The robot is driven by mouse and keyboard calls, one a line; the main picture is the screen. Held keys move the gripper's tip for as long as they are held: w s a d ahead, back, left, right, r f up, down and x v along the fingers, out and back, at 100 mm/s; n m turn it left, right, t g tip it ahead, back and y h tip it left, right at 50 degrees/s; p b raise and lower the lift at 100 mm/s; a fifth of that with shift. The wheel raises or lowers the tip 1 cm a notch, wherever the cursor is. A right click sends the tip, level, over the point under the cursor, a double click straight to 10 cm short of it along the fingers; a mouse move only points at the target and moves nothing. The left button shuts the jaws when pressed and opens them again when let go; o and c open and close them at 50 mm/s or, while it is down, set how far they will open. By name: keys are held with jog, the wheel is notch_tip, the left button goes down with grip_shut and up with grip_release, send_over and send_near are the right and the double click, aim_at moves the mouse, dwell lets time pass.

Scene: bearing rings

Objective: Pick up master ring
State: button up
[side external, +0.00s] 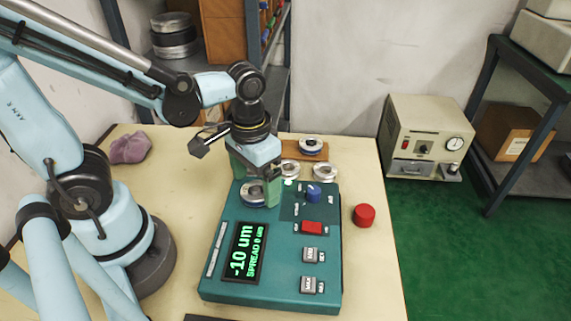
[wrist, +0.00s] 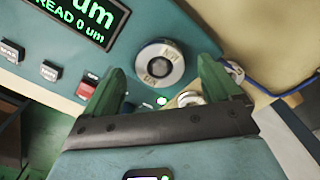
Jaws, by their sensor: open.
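A silver ring with a dark blue edge (side external: 250,194) sits on the back left of the teal gauge box (side external: 218,262). In the wrist view the silver ring (wrist: 160,64) shows its flat face, a dark centre and small lettering that I cannot read surely. My gripper (side external: 256,188) is over this ring, pointing down, with one green finger in front of part of it. In the wrist view my gripper (wrist: 162,72) is open, a finger to each side of the ring, with nothing held. I cannot tell whether the fingers touch it.
Behind the gauge are more rings: one (side external: 311,145) on a brown board, two (side external: 290,168) (side external: 325,172) nearer. A blue knob (side external: 313,194) and a red button (side external: 312,228) stand on the gauge. A red cylinder (side external: 364,215) is to its right. A mauve cloth (side external: 130,148) lies far left.

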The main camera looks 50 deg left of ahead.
jog(key=shift+f, duration=0.65)
jog(key=shift+c, duration=0.5)
jog(key=c, duration=1.2)
jog(key=shift+r, duration=0.2)
jog(key=shift+c, duration=0.2)
